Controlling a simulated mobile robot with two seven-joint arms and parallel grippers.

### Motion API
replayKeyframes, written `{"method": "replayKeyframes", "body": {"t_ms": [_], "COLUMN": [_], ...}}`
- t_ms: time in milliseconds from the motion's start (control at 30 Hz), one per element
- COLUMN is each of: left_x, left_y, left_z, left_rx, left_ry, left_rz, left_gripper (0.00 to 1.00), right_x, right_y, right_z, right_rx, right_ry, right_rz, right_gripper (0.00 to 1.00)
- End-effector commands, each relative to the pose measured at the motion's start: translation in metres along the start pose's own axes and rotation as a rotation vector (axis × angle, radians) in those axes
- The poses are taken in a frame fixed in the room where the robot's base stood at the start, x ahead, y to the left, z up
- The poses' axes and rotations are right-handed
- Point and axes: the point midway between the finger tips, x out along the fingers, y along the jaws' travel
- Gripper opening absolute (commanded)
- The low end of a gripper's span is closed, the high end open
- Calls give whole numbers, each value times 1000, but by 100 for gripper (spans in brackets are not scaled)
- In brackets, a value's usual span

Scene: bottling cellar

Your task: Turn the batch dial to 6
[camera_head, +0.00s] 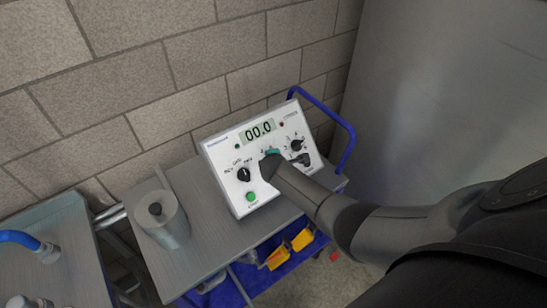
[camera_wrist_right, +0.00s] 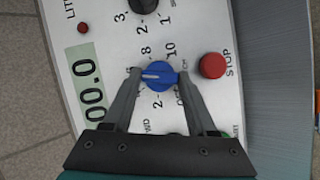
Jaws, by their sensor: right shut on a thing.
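The control panel (camera_head: 224,170) is a white sloped box on a grey cart. Its display (camera_head: 257,132) reads 00.0. A blue dial (camera_wrist_right: 158,75) with a white pointer line sits among printed marks; 2, 8, 10 and OFF can be read in the right wrist view. The pointer aims left in that view, toward marks hidden behind a finger, so its exact number cannot be read. My right gripper (camera_wrist_right: 158,76) is shut on the blue dial, one finger on each side. In the head view the gripper (camera_head: 271,163) covers most of the dial. My left gripper is not in view.
A red stop button (camera_wrist_right: 212,65) is close beside the right finger. Black knobs (camera_head: 243,174) (camera_head: 297,146) flank the blue dial, and a green button (camera_head: 251,196) is lower left. A grey roll (camera_head: 169,228) stands left of the panel. A blue rail (camera_head: 348,140) is at right.

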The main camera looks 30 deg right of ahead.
Motion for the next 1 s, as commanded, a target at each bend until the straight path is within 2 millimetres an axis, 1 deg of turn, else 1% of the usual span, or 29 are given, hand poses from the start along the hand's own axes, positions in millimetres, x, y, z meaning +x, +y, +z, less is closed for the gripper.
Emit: {"method": "replayKeyframes", "body": {"t_ms": [133, 333, 867, 900, 1000], "left_x": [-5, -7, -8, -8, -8], "left_y": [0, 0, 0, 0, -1], "left_z": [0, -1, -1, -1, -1], "left_rx": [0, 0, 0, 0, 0], "left_ry": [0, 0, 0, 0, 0], "left_rz": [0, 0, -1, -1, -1], "left_gripper": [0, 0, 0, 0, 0], "right_x": [0, 0, 0, 0, 0], "right_y": [1, 1, 0, 0, 1], "right_z": [1, 1, 2, 2, 1], "right_rx": [69, 119, 137, 137, 137], "right_ry": [-2, -2, -3, -3, -3], "right_rz": [-32, -57, -65, -65, -65], "right_gripper": [2, 2, 2, 62, 73]}}
